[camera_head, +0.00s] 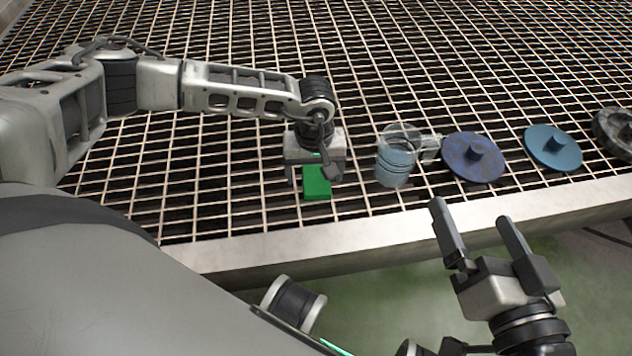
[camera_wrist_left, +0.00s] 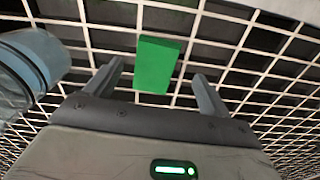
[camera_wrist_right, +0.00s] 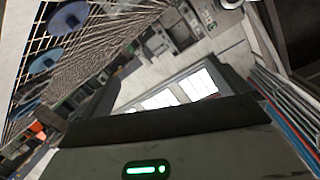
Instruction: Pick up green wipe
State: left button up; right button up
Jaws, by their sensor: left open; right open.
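The green wipe (camera_head: 317,184) is a flat green rectangle lying on the metal grating near its front edge. My left gripper (camera_head: 316,178) is open above the wipe and partly covers it in the head view. In the left wrist view the wipe (camera_wrist_left: 157,65) shows between and beyond the two open fingers (camera_wrist_left: 160,80), apart from both. My right gripper (camera_head: 474,219) is open and empty in front of the grating's edge, away from the wipe.
A clear jug (camera_head: 394,165) with blue contents stands just right of the wipe, close to my left gripper. The grating (camera_head: 230,190) left of the wipe is clear.

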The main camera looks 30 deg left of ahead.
aim_at(317, 187)
pick_arm(q)
jog(key=f, duration=0.1)
jog(key=f+b, duration=0.1)
jog(key=f, duration=0.2)
jog(key=shift+d, duration=0.3)
jog(key=shift+r, duration=0.1)
jog(key=c, duration=1.1)
jog(key=shift+o, duration=0.2)
pick_arm(e)
jog(key=shift+w+a+r+m+t+y, duration=0.1)
jog(key=shift+a+r+m+t+y, duration=0.1)
jog(key=shift+r+m+t+y, duration=0.3)
jog(key=shift+r, duration=0.1)
pick_arm(q)
jog(key=shift+r, duration=0.45)
notch_tip(317, 187, up, 2)
jog(key=shift+r+p, duration=0.2)
jog(key=shift+p, duration=0.4)
jog(key=s+d+r+p, duration=0.5)
jog(key=s+r, duration=0.4)
jog(key=s, duration=0.4)
jog(key=shift+r, duration=0.35)
pick_arm(e)
jog(key=d+f+n+g+h, duration=0.1)
jog(key=f+n+g+h, duration=0.1)
jog(key=shift+s+d+n+h, duration=0.25)
jog(key=shift+d+n+h, duration=0.05)
jog(key=shift+d, duration=0.1)
